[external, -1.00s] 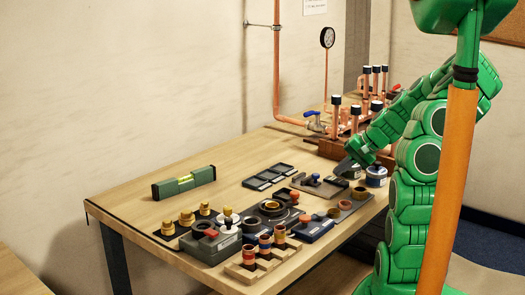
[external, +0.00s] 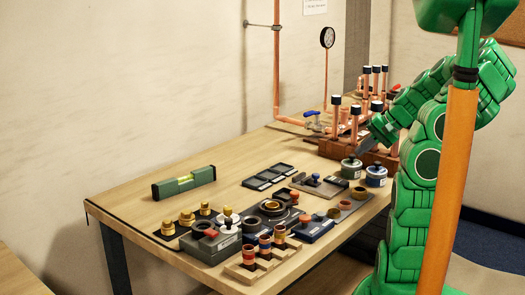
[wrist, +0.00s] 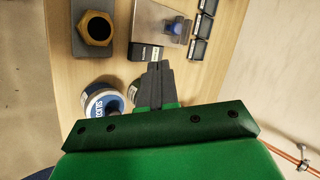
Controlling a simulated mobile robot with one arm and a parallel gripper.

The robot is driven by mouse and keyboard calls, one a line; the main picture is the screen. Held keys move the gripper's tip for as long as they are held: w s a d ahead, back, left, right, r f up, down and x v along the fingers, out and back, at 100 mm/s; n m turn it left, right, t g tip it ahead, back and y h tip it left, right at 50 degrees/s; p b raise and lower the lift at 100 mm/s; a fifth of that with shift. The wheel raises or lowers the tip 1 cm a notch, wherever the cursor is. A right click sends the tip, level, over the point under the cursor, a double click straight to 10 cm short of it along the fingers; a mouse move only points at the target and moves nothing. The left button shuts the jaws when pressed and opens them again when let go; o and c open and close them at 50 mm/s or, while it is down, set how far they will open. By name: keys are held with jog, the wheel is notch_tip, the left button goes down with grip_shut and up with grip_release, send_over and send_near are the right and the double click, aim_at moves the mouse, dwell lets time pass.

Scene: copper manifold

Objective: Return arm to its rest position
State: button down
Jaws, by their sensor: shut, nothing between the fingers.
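My green arm (external: 428,165) stands at the right of the external view, bent over the table's right end. My gripper (external: 362,151) is above and behind two small cans, in front of the copper manifold. In the wrist view my gripper (wrist: 158,68) shows two dark fingers pressed together, with nothing between them. A blue-labelled can (wrist: 101,103) is left of the fingers there. The other can is mostly hidden behind them.
The copper manifold (external: 330,149) stands in its wooden base behind the gripper. The blue-labelled can (external: 376,177) and green can (external: 351,169) stand near the table's right edge. Trays and fittings crowd the front. A green level (external: 184,182) lies at left, with bare wood around it.

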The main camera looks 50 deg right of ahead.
dwell(0.3)
jog(key=a+r+n+g, duration=0.2)
jog(key=a+n+g, duration=0.15)
jog(key=a, duration=0.85)
jog(key=a+r+n+g, duration=0.2)
jog(key=a+n, duration=0.2)
jog(key=a, duration=0.8)
jog(key=s+a+n+g+h, duration=0.3)
jog(key=s+a+n, duration=0.2)
jog(key=s+a, duration=0.6)
jog(key=shift+s+r+g+h, duration=0.3)
jog(key=shift+s+g+h, duration=0.1)
jog(key=shift+s, duration=2.2)
